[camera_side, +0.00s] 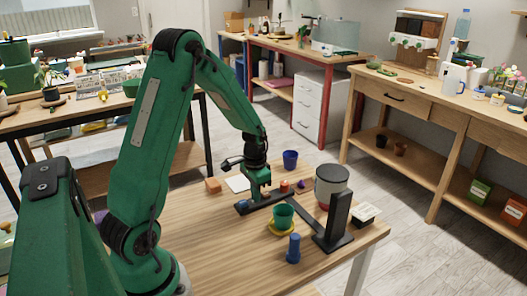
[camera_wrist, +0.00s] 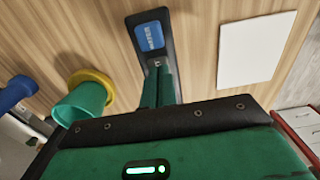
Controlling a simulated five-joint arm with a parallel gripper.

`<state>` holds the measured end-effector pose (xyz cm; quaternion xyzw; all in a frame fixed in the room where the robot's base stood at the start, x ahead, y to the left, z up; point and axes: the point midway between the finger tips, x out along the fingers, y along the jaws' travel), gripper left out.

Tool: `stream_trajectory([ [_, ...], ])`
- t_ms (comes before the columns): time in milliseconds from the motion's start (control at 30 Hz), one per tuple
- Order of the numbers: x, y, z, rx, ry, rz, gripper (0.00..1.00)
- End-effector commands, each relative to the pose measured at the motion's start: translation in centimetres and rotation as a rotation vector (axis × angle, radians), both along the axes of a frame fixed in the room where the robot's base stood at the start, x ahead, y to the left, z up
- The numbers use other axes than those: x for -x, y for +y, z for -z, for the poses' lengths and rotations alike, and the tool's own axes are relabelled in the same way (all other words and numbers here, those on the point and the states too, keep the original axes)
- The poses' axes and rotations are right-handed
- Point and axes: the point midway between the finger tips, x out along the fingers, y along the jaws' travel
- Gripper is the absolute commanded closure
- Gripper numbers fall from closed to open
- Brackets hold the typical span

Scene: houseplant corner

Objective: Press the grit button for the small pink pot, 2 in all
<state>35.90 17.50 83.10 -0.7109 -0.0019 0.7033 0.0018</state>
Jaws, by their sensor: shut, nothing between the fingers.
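My gripper (camera_side: 264,192) is shut and empty, pointing down at the black button bar (camera_side: 273,198). In the wrist view the green fingers (camera_wrist: 160,84) are together over the bar, beside a blue button (camera_wrist: 150,36) with white lettering I cannot read surely. That blue button also shows at the bar's left end in the side view (camera_side: 242,205). I cannot tell whether the fingertips touch the bar. The grit button is not identifiable; the fingers and arm hide part of the bar. I see no small pink pot.
A blue bottle (camera_side: 293,248) is in front, a blue pot (camera_side: 290,159) behind. The front-left tabletop is clear.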

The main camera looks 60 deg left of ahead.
Motion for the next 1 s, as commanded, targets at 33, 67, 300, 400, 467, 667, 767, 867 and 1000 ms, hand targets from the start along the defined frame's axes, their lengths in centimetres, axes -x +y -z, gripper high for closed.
stream_trajectory([
  [33,0.4,-0.2,0.9,0.007,0.014,0.0,1.0],
  [67,0.5,-0.2,0.9,0.007,0.014,0.0,1.0],
  [300,0.6,-0.3,0.8,0.008,0.017,0.0,1.0],
  [400,0.5,-0.3,0.6,0.008,0.017,0.0,1.0],
  [467,0.5,-0.3,0.3,0.008,0.016,0.0,1.0],
  [667,0.3,-0.2,-1.6,0.005,0.009,0.0,1.0],
  [767,0.1,-0.1,-3.2,0.001,0.002,0.0,1.0],
  [867,0.0,0.0,-4.9,-0.001,-0.002,0.0,1.0],
  [1000,0.0,0.0,-7.4,-0.002,-0.003,0.0,1.0],
])
